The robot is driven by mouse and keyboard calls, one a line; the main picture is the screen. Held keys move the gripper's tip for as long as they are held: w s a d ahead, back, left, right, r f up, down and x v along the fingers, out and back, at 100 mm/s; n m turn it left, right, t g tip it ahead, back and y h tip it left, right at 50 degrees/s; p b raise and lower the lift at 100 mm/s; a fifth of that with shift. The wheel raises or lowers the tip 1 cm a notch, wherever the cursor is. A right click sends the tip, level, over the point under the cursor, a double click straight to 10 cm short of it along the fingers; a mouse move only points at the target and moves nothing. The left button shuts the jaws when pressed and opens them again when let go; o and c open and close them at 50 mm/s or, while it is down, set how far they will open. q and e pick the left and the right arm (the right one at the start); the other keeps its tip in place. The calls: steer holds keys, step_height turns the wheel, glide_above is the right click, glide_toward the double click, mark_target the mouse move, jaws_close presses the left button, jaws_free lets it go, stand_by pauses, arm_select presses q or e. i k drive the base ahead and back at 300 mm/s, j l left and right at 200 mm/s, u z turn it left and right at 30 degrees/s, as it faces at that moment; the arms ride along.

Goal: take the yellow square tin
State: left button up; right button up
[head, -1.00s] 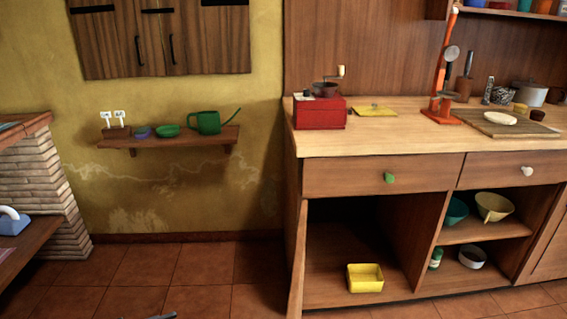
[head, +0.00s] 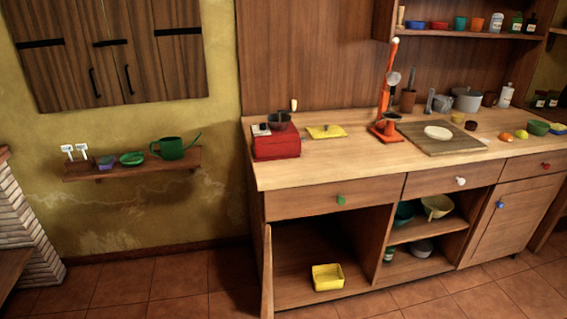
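The yellow square tin (head: 327,277) sits on the floor of the open lower left compartment of the wooden counter, near its front edge. It looks open at the top. A flat yellow square piece with a small knob, like a lid (head: 326,131), lies on the countertop right of the red coffee grinder. Neither of my grippers shows in the head view.
The opened cabinet door (head: 267,272) stands edge-on at the left of the compartment. A drawer with a green knob (head: 340,200) is shut above the tin. Bowls (head: 436,206) fill shelves to the right. The tiled floor (head: 180,280) in front is clear.

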mark_target(330, 276)
steer(key=j+z, duration=0.25)
steer(key=j, duration=0.4)
steer(key=j+z, duration=0.3)
steer(key=j, duration=0.35)
steer(key=l+u, duration=0.1)
steer(key=l, duration=0.5)
steer(key=k+l+u, duration=0.1)
steer(key=l, duration=0.5)
steer(key=k+l, duration=0.1)
steer(key=l, duration=0.5)
steer(key=i+l+u, duration=0.1)
steer(key=l, duration=0.25)
steer(key=i+l+u, duration=0.1)
steer(key=l, duration=0.3)
steer(key=i+l+u, duration=0.15)
steer(key=l, duration=0.25)
steer(key=i+l+u, duration=0.1)
steer(key=l, duration=0.3)
steer(key=i+l+u, duration=0.2)
steer(key=i+l, duration=0.15)
steer(key=i, duration=0.25)
steer(key=i+l+u, duration=0.15)
steer(key=i+l, duration=0.4)
steer(key=i, duration=0.65)
steer(key=i+l+u, duration=0.05)
